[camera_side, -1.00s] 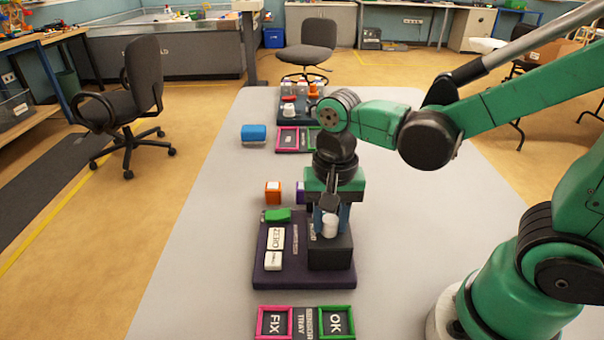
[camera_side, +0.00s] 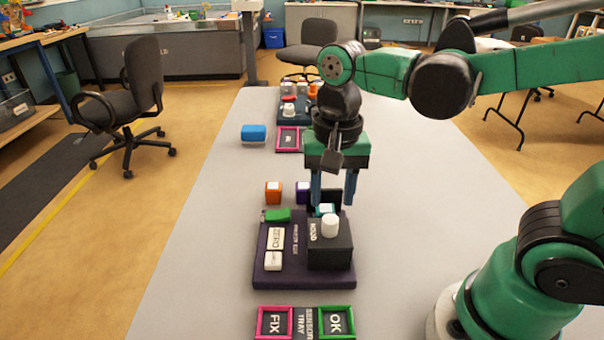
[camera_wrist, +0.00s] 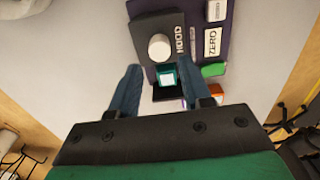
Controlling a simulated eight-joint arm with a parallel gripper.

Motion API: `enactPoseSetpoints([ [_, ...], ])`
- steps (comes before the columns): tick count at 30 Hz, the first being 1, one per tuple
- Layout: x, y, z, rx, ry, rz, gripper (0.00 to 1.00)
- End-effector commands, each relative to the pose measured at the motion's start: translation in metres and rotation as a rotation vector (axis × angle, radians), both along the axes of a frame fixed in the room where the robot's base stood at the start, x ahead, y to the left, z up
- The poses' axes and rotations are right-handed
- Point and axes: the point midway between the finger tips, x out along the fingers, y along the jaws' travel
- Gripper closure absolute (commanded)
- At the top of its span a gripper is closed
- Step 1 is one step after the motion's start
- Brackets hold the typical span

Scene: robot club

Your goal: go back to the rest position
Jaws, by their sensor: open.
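My gripper (camera_side: 333,203) is open and empty, with its blue fingers pointing down and spread apart. It is above and slightly behind the black hood (camera_side: 330,258), apart from the hood's white knob (camera_side: 330,226). The hood sits on the right part of a dark purple base (camera_side: 270,284). A teal cube with a pale top (camera_side: 325,209) shows just behind the hood; in the wrist view the teal cube (camera_wrist: 166,77) lies in a dark recess beside the hood. My gripper also shows in the wrist view (camera_wrist: 160,70), its fingers clear of the knob.
The base also carries a ZERO key (camera_side: 275,239), a white block (camera_side: 273,261) and a green piece (camera_side: 277,215). Orange (camera_side: 273,193) and purple (camera_side: 302,192) cubes stand behind it. A FIX/OK tray (camera_side: 305,308) is in front. A blue block (camera_side: 253,132) lies farther back. The left table strip is clear.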

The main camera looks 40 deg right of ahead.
Motion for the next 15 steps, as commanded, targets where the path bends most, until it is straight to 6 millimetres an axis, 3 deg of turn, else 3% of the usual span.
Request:
enactPoseSetpoints([
  [15,0.0001,-0.0034,0.0065,0.006,-0.044,0.053,0.57],
])
